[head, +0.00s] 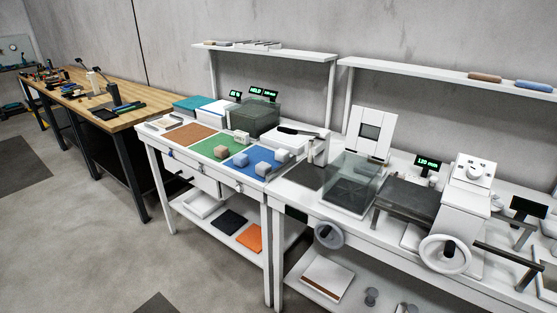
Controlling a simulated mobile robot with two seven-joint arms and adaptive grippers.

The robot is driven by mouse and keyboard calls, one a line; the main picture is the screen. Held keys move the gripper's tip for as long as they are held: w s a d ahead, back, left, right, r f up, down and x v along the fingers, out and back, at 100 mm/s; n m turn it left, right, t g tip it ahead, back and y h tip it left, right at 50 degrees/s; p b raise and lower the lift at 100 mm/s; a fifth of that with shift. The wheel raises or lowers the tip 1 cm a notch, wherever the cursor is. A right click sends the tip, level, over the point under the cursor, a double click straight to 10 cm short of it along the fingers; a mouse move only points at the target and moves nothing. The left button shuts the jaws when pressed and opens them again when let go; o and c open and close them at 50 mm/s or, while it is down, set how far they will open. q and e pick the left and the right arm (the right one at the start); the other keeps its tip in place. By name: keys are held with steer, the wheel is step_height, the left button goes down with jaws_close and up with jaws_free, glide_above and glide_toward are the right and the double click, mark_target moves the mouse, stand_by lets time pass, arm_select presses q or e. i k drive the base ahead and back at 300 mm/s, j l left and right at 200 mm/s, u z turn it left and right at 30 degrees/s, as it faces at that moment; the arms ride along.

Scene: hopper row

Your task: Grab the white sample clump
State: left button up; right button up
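Several small block-like clumps stand on the coloured mats of the middle white table. One pale clump (242,137) is at the back of the green mat (205,147), and a tan clump (221,153) is nearer its front edge. A pale grey clump (241,160) and another light clump (261,169) are at the front of the blue mat (254,157). A whiter, larger clump (281,156) is on the blue mat's right part. I cannot tell for certain which is the white sample clump. Neither of my grippers shows in the head view.
A brown mat (188,134) lies left of the green one. A clear box (352,182), a machine with a handwheel (444,253) and small displays crowd the right bench. A wooden workbench (105,101) stands at the left. The floor (110,260) in front is open.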

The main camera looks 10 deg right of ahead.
mark_target(281, 155)
steer(key=i+j+z, duration=0.1)
steer(key=z, duration=0.7)
steer(key=i+j+z, duration=0.1)
steer(key=j+z, duration=1.1)
steer(key=j, duration=0.85)
